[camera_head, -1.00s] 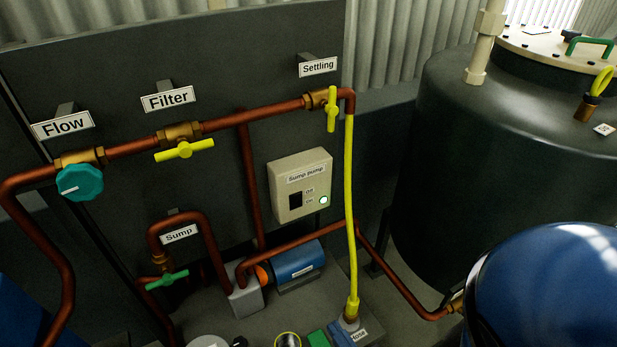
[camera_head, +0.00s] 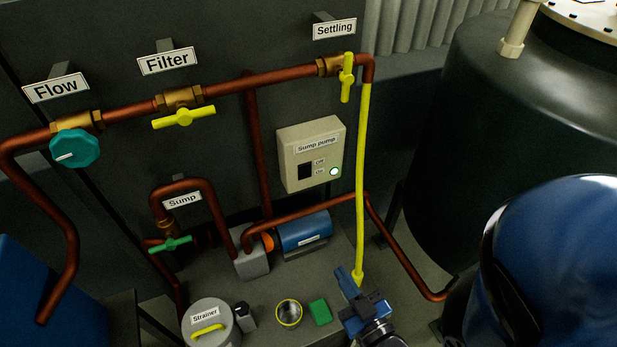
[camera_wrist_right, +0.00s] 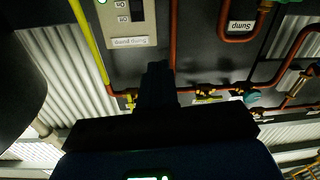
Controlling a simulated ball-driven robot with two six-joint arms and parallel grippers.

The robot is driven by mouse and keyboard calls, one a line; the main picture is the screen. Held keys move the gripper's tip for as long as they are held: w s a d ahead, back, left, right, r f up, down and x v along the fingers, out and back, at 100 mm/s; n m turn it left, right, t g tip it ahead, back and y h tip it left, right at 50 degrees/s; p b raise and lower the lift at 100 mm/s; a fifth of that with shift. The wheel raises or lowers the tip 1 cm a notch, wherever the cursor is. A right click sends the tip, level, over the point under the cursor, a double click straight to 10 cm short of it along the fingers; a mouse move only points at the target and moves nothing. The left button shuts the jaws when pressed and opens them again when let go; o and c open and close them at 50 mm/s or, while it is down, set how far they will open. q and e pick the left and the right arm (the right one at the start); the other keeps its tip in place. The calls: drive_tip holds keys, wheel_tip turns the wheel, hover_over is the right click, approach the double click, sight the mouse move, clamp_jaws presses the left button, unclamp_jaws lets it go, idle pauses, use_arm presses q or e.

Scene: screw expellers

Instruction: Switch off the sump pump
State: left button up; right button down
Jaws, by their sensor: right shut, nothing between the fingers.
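The cream control box labelled Sump pump (camera_head: 322,133) is fixed to the dark panel. It has a black switch (camera_head: 305,171) beside the Off and On labels and a lit pale green lamp (camera_head: 334,171). The switch's position is too small to tell. The blue pump motor (camera_head: 303,232) lies below the box. My right gripper (camera_head: 348,276) is shut and empty, below the box near the lower end of the yellow hose. In the right wrist view, the box (camera_wrist_right: 128,22) appears upside down, beyond my gripper (camera_wrist_right: 157,68). My left gripper is not in view.
A strainer (camera_head: 208,318), a cup (camera_head: 289,312) and a green block (camera_head: 320,312) stand below. A dark tank (camera_head: 480,130) stands right. Space before the box looks clear.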

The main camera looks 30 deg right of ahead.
sight(304, 170)
drive_tip(key=w+d+f+n+p, duration=0.1)
drive_tip(key=w+d+n, duration=0.1)
drive_tip(key=w+n, duration=0.6)
drive_tip(key=w+d+f+n+t+p, duration=0.1)
drive_tip(key=w+d+f+n+p, duration=0.1)
drive_tip(key=w+n, duration=0.5)
drive_tip(key=shift+w+d+n+h, duration=0.3)
drive_tip(key=shift+w+d+n, duration=0.1)
drive_tip(key=shift+d, duration=0.35)
drive_tip(key=w, duration=0.4)
drive_tip(key=w+r+p, duration=0.1)
drive_tip(key=w, duration=0.3)
drive_tip(key=w+p, duration=0.1)
drive_tip(key=w, duration=0.3)
drive_tip(key=shift+w+d+r, duration=0.35)
drive_tip(key=shift+r, duration=0.05)
drive_tip(key=shift+w, duration=0.6)
drive_tip(key=shift+w, duration=0.2)
drive_tip(key=shift+s+r, duration=0.1)
